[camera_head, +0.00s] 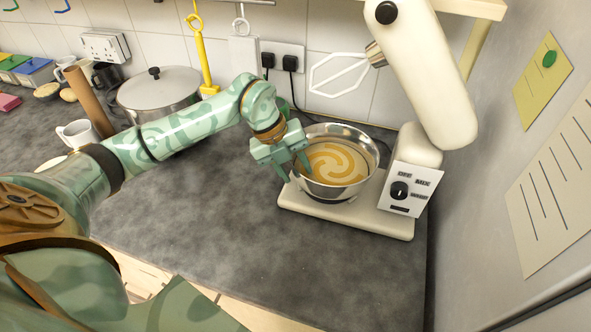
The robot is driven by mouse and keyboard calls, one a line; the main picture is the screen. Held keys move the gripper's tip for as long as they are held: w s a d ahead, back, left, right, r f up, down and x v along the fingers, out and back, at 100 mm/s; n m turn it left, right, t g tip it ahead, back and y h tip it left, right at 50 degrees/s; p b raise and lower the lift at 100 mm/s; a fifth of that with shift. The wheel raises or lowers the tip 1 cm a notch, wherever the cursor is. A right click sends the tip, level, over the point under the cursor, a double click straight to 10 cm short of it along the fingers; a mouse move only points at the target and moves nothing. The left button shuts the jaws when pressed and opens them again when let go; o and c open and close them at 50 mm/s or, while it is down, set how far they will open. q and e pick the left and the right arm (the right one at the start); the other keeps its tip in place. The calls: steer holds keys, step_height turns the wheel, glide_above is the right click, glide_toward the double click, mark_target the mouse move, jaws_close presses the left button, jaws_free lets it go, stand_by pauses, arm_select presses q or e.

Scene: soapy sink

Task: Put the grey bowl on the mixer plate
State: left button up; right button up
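The grey metal bowl (335,188), with a yellow and cream swirl inside, appears upright over the mixer plate (395,224). Its underside is in shadow, so I cannot tell whether it rests fully on the plate. The cream mixer (425,75) has its head tilted up, with a white whisk (338,76) held clear of the bowl. My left gripper (293,170) is at the bowl's left rim. Its fingers look apart, one outside the rim and one over the inner edge. Contact with the rim is unclear. My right gripper is not in view.
A lidded pot (158,95) and a white mug (78,134) stand at the left, near a brown cylinder (88,100). A wall with notes (560,170) closes the right side. The grey counter (270,255) in front is clear.

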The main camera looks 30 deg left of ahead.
arm_select(q)
steer(key=p+v, duration=0.1)
steer(key=v, duration=1)
steer(key=shift+a, duration=0.15)
steer(key=shift+c, duration=0.3)
stand_by(0.4)
